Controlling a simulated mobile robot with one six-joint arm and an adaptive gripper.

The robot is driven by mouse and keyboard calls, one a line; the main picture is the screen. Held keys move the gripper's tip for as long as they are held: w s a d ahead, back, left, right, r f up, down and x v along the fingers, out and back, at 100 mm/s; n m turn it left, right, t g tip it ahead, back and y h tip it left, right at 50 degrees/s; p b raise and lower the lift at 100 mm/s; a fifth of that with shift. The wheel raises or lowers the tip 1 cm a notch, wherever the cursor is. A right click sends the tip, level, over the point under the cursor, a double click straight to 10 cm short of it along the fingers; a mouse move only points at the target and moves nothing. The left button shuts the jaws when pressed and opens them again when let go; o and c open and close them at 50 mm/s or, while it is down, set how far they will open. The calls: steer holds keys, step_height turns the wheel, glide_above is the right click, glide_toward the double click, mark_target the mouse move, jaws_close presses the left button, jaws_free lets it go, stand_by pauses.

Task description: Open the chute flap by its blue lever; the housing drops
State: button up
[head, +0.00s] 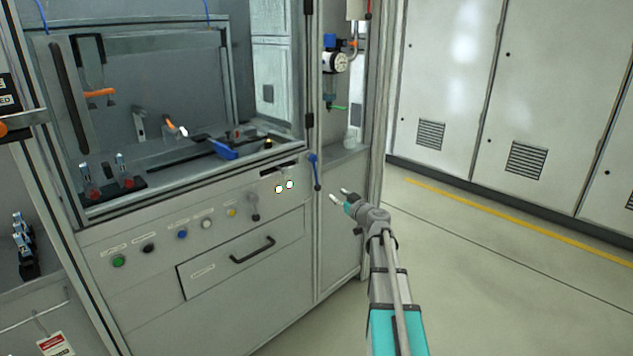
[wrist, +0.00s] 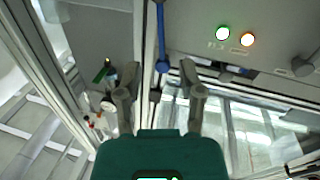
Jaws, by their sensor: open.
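The blue lever (head: 315,171) hangs nearly upright on the cabinet front, right of two lit lamps. It also shows in the wrist view (wrist: 162,40), at the top, in line with the gap between the fingers. My gripper (head: 339,195) is open and empty, just right of and below the lever in the head view. In the wrist view the fingers (wrist: 160,68) stand apart, with the lever's lower end near the fingertips; I cannot tell whether they touch. A dark slot (head: 279,171) lies left of the lever. I cannot make out a flap or the housing for certain.
The cabinet front carries several buttons and a drawer with a black handle (head: 253,250). A pressure gauge (head: 335,62) is mounted above the lever on the right. Grey lockers (head: 450,80) stand behind a yellow floor line. The floor (head: 480,270) to the right is clear.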

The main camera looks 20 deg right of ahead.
mark_target(317, 181)
steer(key=w, duration=0.4)
steer(key=w+a, duration=0.1)
steer(key=w, duration=0.4)
steer(key=w+a, duration=0.1)
steer(key=w, duration=0.3)
steer(key=shift+w+a, duration=0.1)
steer(key=shift+w, duration=0.2)
jaws_close()
